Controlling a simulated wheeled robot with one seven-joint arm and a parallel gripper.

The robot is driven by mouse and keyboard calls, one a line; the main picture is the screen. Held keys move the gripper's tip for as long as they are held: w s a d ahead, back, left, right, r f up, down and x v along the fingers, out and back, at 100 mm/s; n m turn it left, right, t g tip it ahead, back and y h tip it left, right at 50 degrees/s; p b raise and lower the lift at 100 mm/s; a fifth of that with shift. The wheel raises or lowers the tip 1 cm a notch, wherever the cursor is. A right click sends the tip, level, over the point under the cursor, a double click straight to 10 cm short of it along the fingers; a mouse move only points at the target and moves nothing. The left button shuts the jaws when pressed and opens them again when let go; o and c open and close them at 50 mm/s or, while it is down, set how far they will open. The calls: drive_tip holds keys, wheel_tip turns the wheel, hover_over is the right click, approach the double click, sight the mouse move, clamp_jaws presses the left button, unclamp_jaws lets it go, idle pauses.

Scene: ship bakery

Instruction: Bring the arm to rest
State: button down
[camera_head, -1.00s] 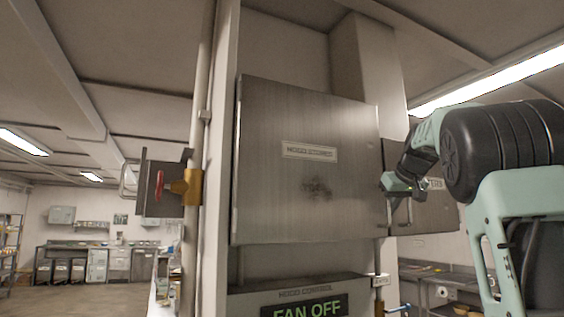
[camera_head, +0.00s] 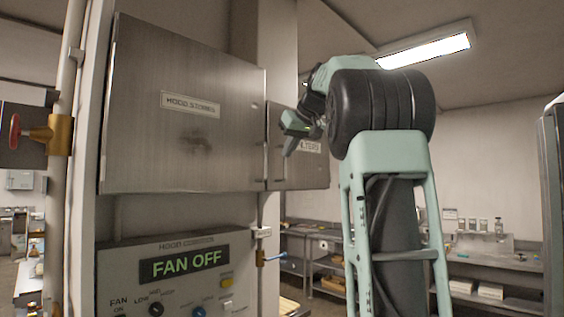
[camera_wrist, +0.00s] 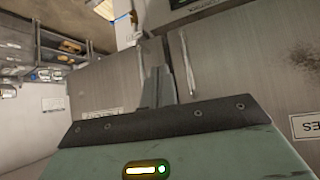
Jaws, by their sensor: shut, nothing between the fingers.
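My gripper (camera_head: 288,151) is in the upper middle of the head view, at the end of my raised, bent arm. It is in front of the small "FILTERS" cupboard, near the seam with the larger steel cupboard. In the wrist view the fingers of my gripper (camera_wrist: 158,86) are together, with nothing between them. They point towards the cupboard fronts. I cannot tell how large the gap to the cupboards is.
The steel "HOOD STORES" cupboard (camera_head: 185,110) and the "FILTERS" cupboard (camera_head: 312,165) are closed. A control panel (camera_head: 120,262) below reads "FAN OFF". A red-handled valve (camera_head: 15,132) is at left. Steel counters (camera_head: 485,268) line the back right.

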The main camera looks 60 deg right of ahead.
drive_tip(key=shift+d+v, duration=0.2)
drive_tip(key=shift+v, duration=0.8)
drive_tip(key=shift+d+v, duration=0.15)
drive_tip(key=shift+v, duration=0.85)
drive_tip(key=shift+s, duration=0.2)
